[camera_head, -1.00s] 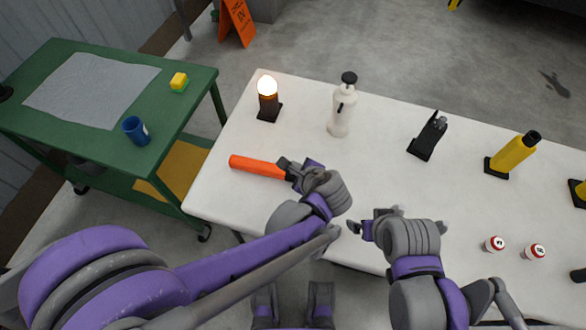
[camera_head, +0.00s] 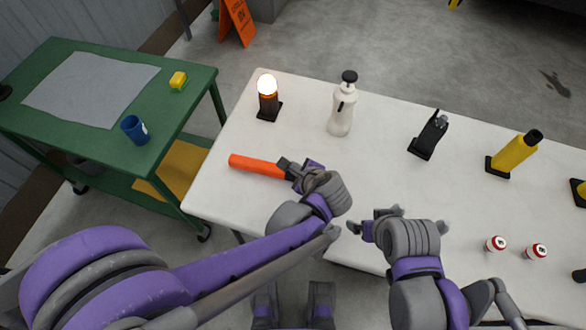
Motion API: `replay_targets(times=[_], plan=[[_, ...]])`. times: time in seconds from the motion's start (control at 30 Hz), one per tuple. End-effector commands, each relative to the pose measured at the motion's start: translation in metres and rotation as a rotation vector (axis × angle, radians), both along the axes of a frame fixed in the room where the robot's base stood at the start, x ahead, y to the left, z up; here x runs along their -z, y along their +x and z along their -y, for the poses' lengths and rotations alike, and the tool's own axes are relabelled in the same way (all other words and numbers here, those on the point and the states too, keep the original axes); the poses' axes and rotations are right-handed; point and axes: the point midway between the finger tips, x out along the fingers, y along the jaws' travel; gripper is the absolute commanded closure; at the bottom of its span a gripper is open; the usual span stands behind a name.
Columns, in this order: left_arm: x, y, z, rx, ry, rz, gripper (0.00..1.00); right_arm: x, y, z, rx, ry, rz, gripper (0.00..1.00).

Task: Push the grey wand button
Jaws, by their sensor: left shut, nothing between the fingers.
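The wand has an orange tube (camera_head: 256,166) and a dark grey handle (camera_head: 286,167). It lies on the white table, tube pointing left. My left gripper (camera_head: 302,173) is shut with nothing held, at the right end of the handle. It covers that end, and I cannot make out the grey button or whether a finger touches it. My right gripper (camera_head: 364,225) is over the table's front edge, right of the wand and apart from it. Its finger opening is unclear.
On the white table (camera_head: 235,200) stand a lit lamp (camera_head: 267,95), a white bottle (camera_head: 341,110), a black device (camera_head: 429,135), a yellow cylinder (camera_head: 514,154) and two small red-and-white items (camera_head: 496,243). A green cart (camera_head: 185,105) stands left, holding a blue cup (camera_head: 133,130).

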Motion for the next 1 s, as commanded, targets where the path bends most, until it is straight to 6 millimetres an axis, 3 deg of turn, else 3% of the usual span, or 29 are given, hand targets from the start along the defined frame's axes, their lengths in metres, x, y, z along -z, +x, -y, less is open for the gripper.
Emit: replay_targets(times=[1.0], plan=[[-0.01, 0.0, 0.0, 0.0, 0.0, 0.0, 1.0, -0.007, 0.001, 0.0, 0.0, 0.0, 0.002, 0.05]])
